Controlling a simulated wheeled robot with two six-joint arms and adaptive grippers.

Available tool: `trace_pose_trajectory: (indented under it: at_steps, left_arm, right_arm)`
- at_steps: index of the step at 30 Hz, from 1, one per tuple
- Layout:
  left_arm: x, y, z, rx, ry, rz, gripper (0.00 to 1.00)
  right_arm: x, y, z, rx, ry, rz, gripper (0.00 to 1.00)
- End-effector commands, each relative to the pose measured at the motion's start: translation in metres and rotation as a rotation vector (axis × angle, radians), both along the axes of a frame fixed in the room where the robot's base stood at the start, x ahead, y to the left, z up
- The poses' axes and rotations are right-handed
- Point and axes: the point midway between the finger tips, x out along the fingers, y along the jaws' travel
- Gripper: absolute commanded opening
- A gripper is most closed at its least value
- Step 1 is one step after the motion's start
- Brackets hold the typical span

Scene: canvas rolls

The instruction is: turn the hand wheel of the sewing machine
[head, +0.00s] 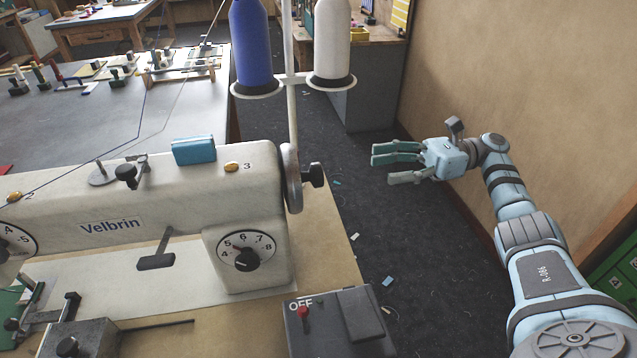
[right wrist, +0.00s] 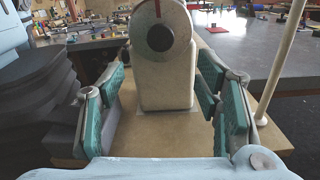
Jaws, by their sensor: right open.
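The cream Velbrin sewing machine (head: 150,215) stands on a wooden table top. Its grey hand wheel (head: 291,178) is on the right end, with a black knob (head: 313,175) sticking out to the right. My right gripper (head: 381,166) is open and empty, to the right of the wheel and apart from it. In the right wrist view the hand wheel (right wrist: 160,28) faces me beyond the open fingers (right wrist: 168,112), high in the picture, with its dark knob at the middle. My left gripper is not in view.
A thread stand with a blue cone (head: 252,45) and a white cone (head: 332,42) rises just behind the wheel. A switch box marked OFF (head: 335,322) is at the front table edge. A wall (head: 520,90) is right of my arm. The floor between table and wall is mostly clear.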

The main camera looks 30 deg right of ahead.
Motion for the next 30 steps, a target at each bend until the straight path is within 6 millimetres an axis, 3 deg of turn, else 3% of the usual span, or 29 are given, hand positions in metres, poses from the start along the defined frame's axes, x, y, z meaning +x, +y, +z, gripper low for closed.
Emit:
trace_pose_trajectory:
  at_steps: [5,12,19,24,30]
  left_arm:
    - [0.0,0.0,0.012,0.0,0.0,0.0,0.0]
    - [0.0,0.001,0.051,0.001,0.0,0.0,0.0]
    - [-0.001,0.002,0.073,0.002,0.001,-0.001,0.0]
    - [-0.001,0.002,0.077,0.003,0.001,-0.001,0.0]
    - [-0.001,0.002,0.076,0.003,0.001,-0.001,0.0]
  right_arm:
    - [0.003,0.011,0.003,-0.03,-0.112,-0.001,0.58]
    - [0.018,0.07,0.008,-0.024,-0.11,0.002,0.58]
    - [0.032,0.123,0.006,-0.025,-0.109,-0.001,0.58]
    - [0.036,0.138,0.002,-0.027,-0.109,-0.002,0.58]
    - [0.037,0.14,0.0,-0.027,-0.108,-0.003,0.58]
